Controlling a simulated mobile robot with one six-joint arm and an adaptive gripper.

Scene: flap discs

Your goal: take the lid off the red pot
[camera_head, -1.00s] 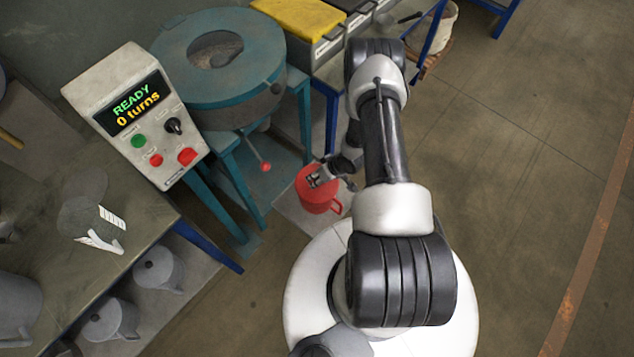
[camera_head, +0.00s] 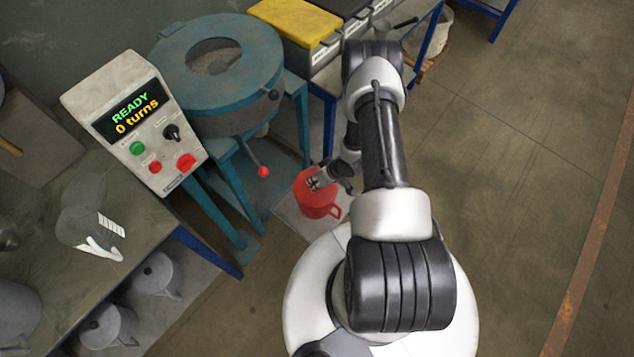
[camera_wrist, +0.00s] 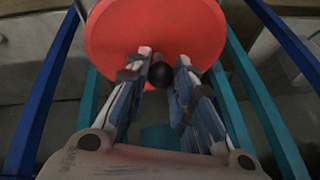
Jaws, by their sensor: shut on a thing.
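The red pot (camera_head: 318,207) stands on a pale slab on the floor, its handle toward the lower right. My gripper (camera_head: 313,183) is over the pot's top and hides part of it. In the wrist view the round red lid (camera_wrist: 125,35) fills the upper middle. Its black knob (camera_wrist: 162,75) sits between the fingertips of my gripper (camera_wrist: 163,72), and the fingers are shut on it. I cannot tell from these views whether the lid is still touching the pot's rim.
A teal round machine (camera_head: 190,95) on legs stands behind the pot, with a red-tipped lever (camera_head: 263,171) close by. A control box (camera_head: 140,125) reads "READY 0 turns". Grey pots (camera_head: 157,275) stand below the table at left. Open floor lies at right.

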